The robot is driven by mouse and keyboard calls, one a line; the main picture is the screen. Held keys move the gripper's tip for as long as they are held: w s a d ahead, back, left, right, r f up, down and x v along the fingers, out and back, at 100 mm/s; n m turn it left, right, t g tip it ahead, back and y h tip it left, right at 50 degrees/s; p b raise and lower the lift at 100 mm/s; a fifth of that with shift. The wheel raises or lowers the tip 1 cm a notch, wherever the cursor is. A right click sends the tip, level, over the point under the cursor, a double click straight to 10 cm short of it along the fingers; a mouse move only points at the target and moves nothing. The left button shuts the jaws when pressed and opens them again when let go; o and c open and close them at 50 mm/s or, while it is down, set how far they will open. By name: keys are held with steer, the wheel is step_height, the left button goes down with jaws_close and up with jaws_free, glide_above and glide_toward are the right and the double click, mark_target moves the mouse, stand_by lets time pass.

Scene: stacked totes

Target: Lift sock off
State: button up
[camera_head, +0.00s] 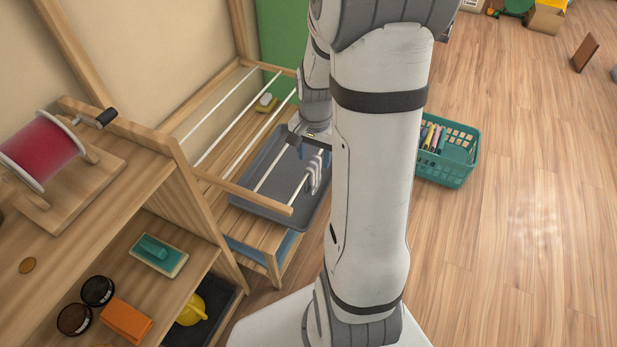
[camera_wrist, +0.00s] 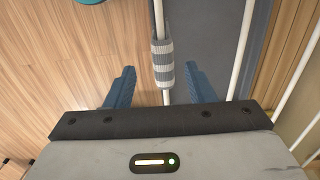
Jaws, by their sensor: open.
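A grey-and-white striped sock (camera_wrist: 162,62) hangs over a white rod (camera_wrist: 158,15) in the wrist view. In the head view the sock (camera_head: 314,174) shows on the drying rack, above a grey tote. My gripper (camera_wrist: 161,87) is open and empty. Its two blue fingers stand one on each side of the rod, apart from the sock, which lies between and just beyond the fingertips in the picture.
The rack's wooden front bar (camera_head: 245,194) and parallel white rods run close by. The grey tote (camera_head: 262,205) stands below on a slatted bench. A teal basket (camera_head: 448,178) stands right of my arm. A wooden shelf (camera_head: 195,150) is at left.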

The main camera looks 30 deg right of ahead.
mark_target(313, 178)
steer(key=f+b, duration=0.1)
steer(key=f, duration=0.2)
steer(key=f+b, duration=0.2)
steer(key=f, duration=0.1)
steer(key=shift+w+a+f, duration=0.1)
steer(key=shift+w+f, duration=0.1)
steer(key=shift+f, duration=0.1)
steer(key=shift+r, duration=0.1)
steer(key=c, duration=1)
